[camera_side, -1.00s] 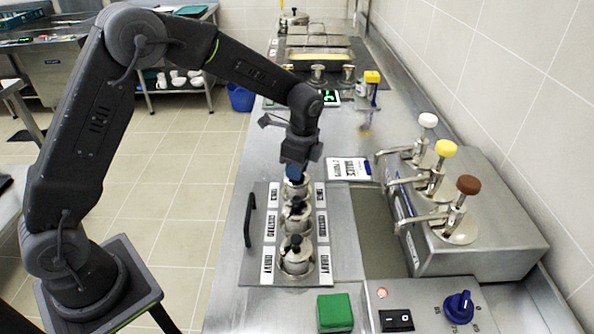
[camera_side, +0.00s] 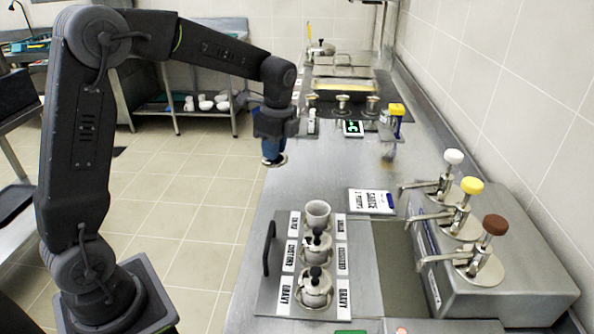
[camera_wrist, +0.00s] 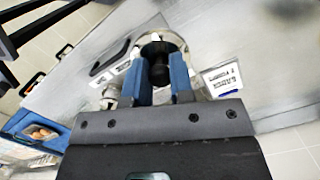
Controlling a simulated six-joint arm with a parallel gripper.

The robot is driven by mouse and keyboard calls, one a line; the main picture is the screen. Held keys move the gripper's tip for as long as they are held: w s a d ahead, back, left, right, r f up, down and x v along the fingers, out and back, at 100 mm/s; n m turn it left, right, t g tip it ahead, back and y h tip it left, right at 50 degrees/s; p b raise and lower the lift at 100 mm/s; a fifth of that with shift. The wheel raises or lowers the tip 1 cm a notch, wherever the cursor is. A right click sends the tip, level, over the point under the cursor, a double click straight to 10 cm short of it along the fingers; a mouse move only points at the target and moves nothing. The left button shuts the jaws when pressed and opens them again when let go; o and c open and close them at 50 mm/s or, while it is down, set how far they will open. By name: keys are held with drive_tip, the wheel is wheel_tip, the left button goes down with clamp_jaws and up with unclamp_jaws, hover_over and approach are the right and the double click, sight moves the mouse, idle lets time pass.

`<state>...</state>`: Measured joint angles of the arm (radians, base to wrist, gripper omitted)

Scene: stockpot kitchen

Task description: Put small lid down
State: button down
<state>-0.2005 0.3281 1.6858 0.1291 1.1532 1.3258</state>
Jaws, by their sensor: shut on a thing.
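The far pot (camera_side: 317,214) in the holder is uncovered. The middle pot (camera_side: 316,246) and the near pot (camera_side: 314,290) have lids with black knobs.
The holder plate (camera_side: 268,290) has labels and a black handle (camera_side: 268,248). A white-and-blue label card (camera_side: 371,202) lies right of it. A pump dispenser unit (camera_side: 500,275) stands at the right. The counter beyond the far pot has bare metal.

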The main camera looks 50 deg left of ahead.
drive_tip(key=w+a+f, duration=0.4)
drive_tip(key=a, duration=0.2)
drive_tip(key=w+d+f, duration=0.2)
drive_tip(key=d, duration=0.1)
drive_tip(key=w+d+f, duration=0.2)
drive_tip(key=d+f, duration=0.1)
drive_tip(key=w+d+f, duration=0.2)
drive_tip(key=d, duration=0.1)
drive_tip(key=shift+w+f, duration=0.1)
drive_tip(key=shift+f, duration=2.05)
drive_tip(key=shift+f, duration=0.1)
drive_tip(key=c, duration=1)
unclamp_jaws()
